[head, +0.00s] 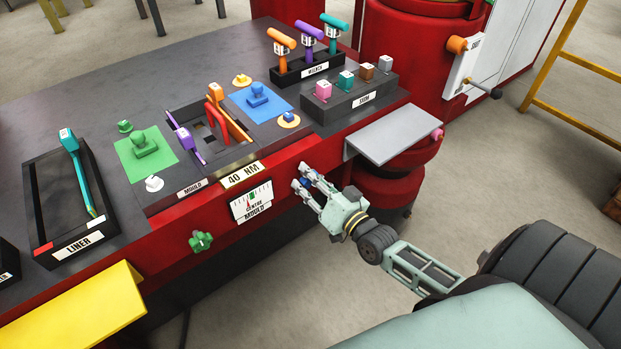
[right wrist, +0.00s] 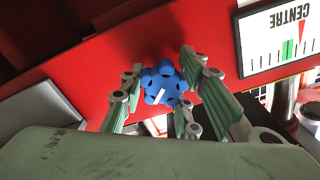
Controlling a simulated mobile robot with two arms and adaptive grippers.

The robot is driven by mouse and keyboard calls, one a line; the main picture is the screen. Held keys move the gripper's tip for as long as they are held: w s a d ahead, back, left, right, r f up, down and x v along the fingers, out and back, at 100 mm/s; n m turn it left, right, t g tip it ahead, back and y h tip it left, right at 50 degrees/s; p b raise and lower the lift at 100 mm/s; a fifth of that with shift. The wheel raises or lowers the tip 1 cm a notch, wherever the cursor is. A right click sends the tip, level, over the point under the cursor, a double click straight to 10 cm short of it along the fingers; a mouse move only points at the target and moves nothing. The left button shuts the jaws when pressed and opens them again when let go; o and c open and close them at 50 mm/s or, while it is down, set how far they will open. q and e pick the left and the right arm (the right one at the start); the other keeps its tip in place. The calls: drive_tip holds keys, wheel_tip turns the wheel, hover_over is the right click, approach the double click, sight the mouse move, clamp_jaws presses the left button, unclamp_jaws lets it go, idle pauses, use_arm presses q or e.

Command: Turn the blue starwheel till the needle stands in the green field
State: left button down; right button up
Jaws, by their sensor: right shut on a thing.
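The blue starwheel (right wrist: 163,84) sits on the red front panel, with a white mark on one lobe. My right gripper (right wrist: 160,88) is shut on it, one finger on each side. In the head view the starwheel (head: 305,182) shows small between the fingers of my right gripper (head: 303,181). The gauge (head: 251,201) marked "CENTRE MOULD" is left of the starwheel. A small red needle shows on its dial, seemingly just left of the green field, but too small to be sure. In the right wrist view the gauge (right wrist: 285,42) is upside down and partly cut off. My left gripper is out of view.
A green starwheel (head: 201,242) is on the same front panel, left of the gauge. A grey shelf (head: 394,134) juts out right of my right gripper. A yellow plate (head: 75,312) sticks out at the lower left. The floor before the panel is free.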

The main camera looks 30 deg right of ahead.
drive_tip(key=m, duration=0.5)
drive_tip(key=shift+f+m+b, duration=0.2)
drive_tip(key=shift+m+b, duration=0.1)
drive_tip(key=m+b, duration=0.1)
drive_tip(key=m, duration=0.3)
drive_tip(key=shift+a+f, duration=0.1)
drive_tip(key=shift+f, duration=0.05)
drive_tip(key=shift+m, duration=0.4)
drive_tip(key=shift+s+a+f, duration=0.1)
drive_tip(key=o, duration=1.1)
drive_tip(key=s, duration=0.8)
drive_tip(key=s+d, duration=0.1)
drive_tip(key=s, duration=0.3)
drive_tip(key=shift+w, duration=0.1)
